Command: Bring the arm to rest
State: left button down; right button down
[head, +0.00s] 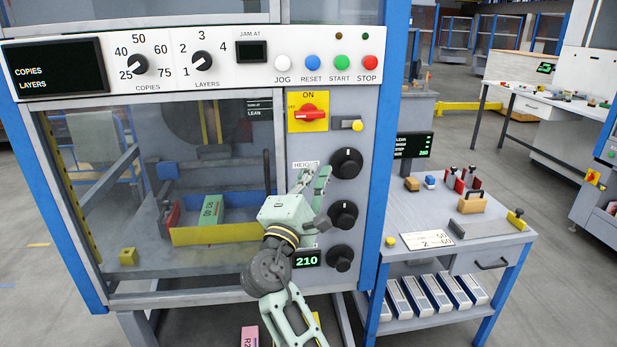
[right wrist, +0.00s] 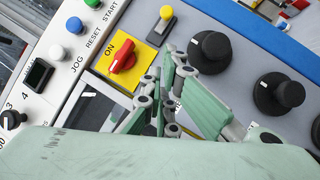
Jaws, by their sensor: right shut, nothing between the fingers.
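My right gripper (head: 316,178) is shut and empty in front of the stacker's control panel (head: 368,210), in the head view. In the right wrist view its green fingers (right wrist: 172,88) point up at the panel. They appear close to the black knobs (right wrist: 210,52) and the red switch on its yellow plate (right wrist: 122,57); whether they touch the panel cannot be told. In the head view the gripper and arm partly cover the area left of the three knobs (head: 346,163). My left gripper is not in view.
Above are the dials and the JOG, RESET, START and STOP buttons (head: 370,62). Below is a display reading 210 (head: 306,260). A side table (head: 400,205) with small tools and a card (head: 428,240) stands right. Open floor (head: 560,290) lies beyond it.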

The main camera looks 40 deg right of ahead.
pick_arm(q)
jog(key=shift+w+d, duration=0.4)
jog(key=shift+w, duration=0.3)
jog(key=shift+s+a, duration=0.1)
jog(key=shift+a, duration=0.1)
